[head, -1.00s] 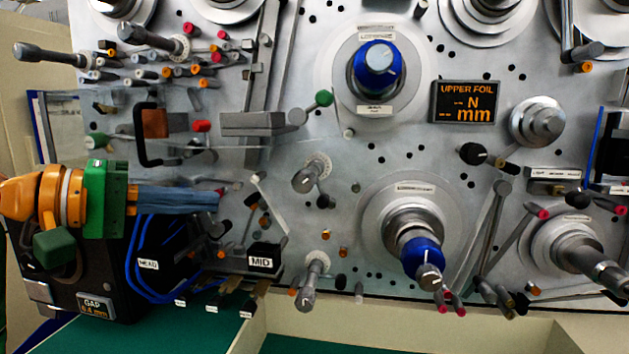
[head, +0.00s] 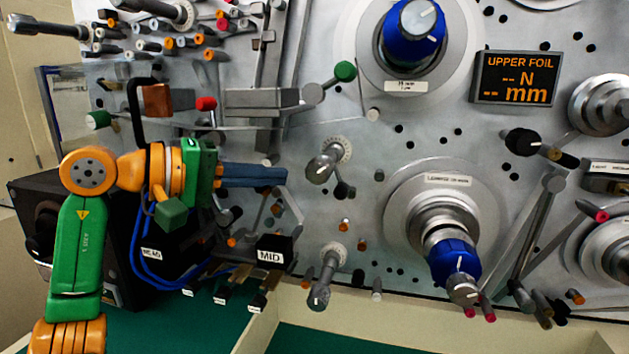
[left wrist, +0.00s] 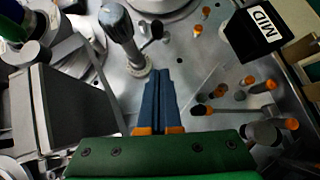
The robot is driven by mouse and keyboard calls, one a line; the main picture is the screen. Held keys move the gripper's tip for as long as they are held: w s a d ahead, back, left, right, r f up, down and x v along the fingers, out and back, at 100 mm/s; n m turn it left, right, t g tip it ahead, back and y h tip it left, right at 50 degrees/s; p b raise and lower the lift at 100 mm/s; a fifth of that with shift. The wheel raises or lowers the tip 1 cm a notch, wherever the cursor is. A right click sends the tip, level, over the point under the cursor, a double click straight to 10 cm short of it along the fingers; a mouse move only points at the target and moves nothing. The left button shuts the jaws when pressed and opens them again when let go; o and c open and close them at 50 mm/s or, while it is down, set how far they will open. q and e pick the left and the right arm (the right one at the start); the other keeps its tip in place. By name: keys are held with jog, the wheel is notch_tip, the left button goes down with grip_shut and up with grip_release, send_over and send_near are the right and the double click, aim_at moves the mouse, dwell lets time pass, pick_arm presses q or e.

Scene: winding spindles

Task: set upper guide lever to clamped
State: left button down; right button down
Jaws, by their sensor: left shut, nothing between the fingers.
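Two grey levers with round bases stand on the metal panel (head: 375,225). The upper one (head: 323,167) has a graduated ring behind it and its handle slants down-left; it seems to be the upper guide lever. The lower one (head: 322,285) is similar. No label naming either as clamped is readable. My left gripper (head: 282,177), with blue fingers, is shut and empty, its tips just left of the upper lever and apart from it. In the left wrist view the fingertips (left wrist: 158,85) point near the base of a grey lever (left wrist: 120,30), probably the same one. My right gripper is not in view.
A grey block (head: 262,100) and a green-knobbed arm (head: 344,72) are above the gripper. A MID box (head: 274,252) and several orange-tipped pegs are below. A large spindle with a blue collar (head: 453,262) stands at the right. Dark foil display (head: 515,78) is upper right.

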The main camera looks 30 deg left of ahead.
aim_at(338, 176)
pick_arm(q)
jog(key=w+d+f+p, duration=0.1)
jog(key=w+d+f, duration=0.1)
jog(key=w+d, duration=0.2)
jog(key=shift+d, duration=0.8)
jog(key=shift+d+b, duration=0.1)
jog(key=shift+b, duration=0.35)
jog(key=shift+f+n+t+h, duration=0.1)
jog(key=shift+n+t+h, duration=0.2)
